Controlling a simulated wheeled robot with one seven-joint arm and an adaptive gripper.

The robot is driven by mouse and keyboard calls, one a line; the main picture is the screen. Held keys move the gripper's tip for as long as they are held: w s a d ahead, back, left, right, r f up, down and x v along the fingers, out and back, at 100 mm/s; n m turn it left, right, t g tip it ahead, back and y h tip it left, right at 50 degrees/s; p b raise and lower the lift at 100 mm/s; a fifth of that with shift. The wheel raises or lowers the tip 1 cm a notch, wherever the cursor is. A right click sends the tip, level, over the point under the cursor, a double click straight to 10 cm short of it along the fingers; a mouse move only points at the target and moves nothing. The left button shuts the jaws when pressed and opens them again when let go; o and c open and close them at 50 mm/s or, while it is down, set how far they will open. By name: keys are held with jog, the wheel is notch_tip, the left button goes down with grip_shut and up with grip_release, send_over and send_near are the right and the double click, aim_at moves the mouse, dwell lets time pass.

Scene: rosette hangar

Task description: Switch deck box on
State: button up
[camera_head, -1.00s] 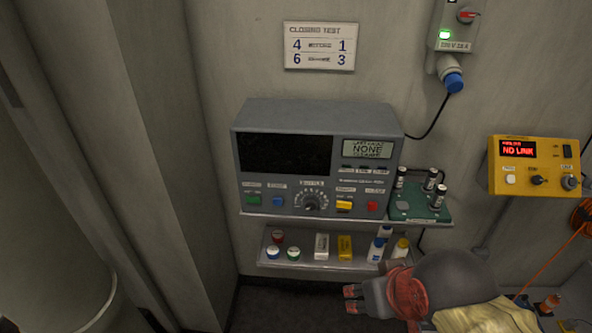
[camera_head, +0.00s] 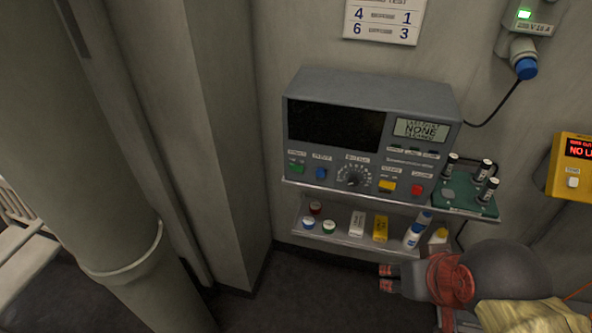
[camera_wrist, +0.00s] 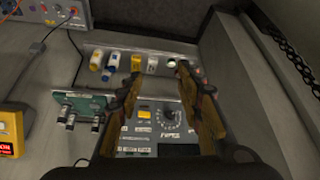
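A grey console (camera_head: 370,86) stands on the upper wall shelf. Its large screen (camera_head: 335,126) is black, and a small panel (camera_head: 421,130) reads NONE. Its front has a green button (camera_head: 296,168), a blue button (camera_head: 321,173), a dial (camera_head: 353,175), a yellow switch (camera_head: 387,186) and a red button (camera_head: 417,190). A yellow box (camera_head: 572,168) at the right edge shows red NO L... text. I cannot tell which is named the deck box. My gripper (camera_head: 386,277) is below and in front of the shelves. The wrist view shows its fingers (camera_wrist: 160,70) apart and empty, the console beyond.
The lower shelf (camera_head: 340,236) holds bottles, jars and small boxes. A green board (camera_head: 460,203) with upright cylinders sits beside the console. A wall socket with a blue plug (camera_head: 526,68) has a lit green lamp. A pillar (camera_head: 130,200) stands left; dark floor below the shelves is clear.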

grip_shut()
dwell(1.5)
